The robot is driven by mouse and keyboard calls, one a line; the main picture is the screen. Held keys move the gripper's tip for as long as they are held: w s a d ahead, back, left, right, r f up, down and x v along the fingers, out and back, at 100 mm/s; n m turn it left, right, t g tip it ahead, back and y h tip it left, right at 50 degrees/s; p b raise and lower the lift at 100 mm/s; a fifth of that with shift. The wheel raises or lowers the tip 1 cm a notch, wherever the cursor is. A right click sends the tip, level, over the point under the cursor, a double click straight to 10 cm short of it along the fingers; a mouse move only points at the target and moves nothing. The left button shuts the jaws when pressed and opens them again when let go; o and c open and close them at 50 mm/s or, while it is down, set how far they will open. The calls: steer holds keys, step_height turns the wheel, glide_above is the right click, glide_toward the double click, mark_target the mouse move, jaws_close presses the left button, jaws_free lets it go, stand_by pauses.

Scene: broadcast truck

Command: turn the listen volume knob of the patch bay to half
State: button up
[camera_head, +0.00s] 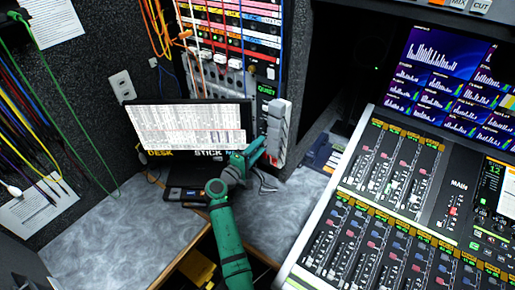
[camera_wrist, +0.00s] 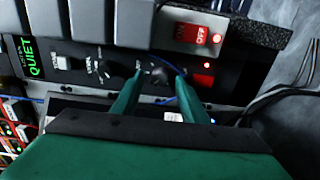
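The patch bay (camera_head: 228,42) stands at the back, with coloured rows and orange cables. My gripper (camera_head: 262,146) reaches the lower part of its right side in the head view. In the wrist view, a dark panel holds a row of small knobs. The fingers are apart, with a gap visible on both sides of this knob. Two more knobs, a pale one (camera_wrist: 62,63) and a dark one (camera_wrist: 106,68), sit to its left. The labels are too blurred to tell which is listen volume.
A red lit switch (camera_wrist: 198,37) and grey blocks (camera_wrist: 88,20) sit above the knobs. A laptop-like screen (camera_head: 190,127) stands left of my gripper on the grey desk (camera_head: 105,225). A large mixing console (camera_head: 395,190) fills the right side.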

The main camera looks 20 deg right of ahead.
steer(key=v, duration=1.1)
steer(key=shift+w, duration=0.1)
steer(key=shift+f, duration=0.1)
